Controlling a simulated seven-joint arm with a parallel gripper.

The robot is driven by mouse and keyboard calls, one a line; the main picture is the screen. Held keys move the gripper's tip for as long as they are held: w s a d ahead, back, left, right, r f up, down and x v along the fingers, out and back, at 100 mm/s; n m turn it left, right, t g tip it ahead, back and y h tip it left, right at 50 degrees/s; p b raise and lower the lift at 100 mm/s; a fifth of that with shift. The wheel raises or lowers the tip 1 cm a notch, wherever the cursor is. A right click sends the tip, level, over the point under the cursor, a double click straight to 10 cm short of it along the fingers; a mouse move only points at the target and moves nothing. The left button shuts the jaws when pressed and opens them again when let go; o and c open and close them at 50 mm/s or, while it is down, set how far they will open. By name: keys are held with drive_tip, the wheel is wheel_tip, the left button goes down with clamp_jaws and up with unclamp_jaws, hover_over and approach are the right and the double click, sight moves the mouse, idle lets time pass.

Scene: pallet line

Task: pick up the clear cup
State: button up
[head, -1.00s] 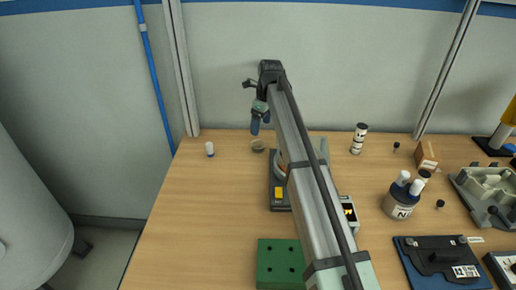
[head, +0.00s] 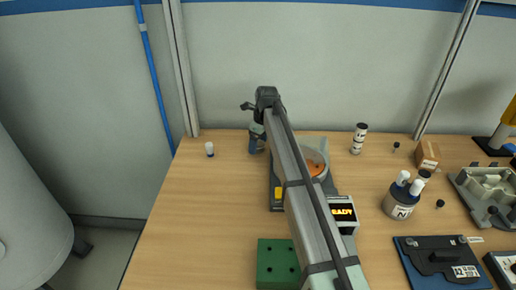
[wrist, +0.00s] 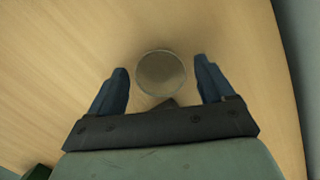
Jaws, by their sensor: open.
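The clear cup (wrist: 161,73) shows in the wrist view as a round see-through shape on the wood table, seen from above. My gripper (wrist: 160,82) is open, with one blue finger to the left of the cup and one to the right. Gaps show between the fingers and the cup, so nothing is gripped.
A grey device with a round dish (head: 315,160) and a lit display (head: 343,211) lies to the right, partly behind my arm. A green block (head: 272,262) is at the front.

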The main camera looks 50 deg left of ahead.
drive_tip(key=c, duration=1.1)
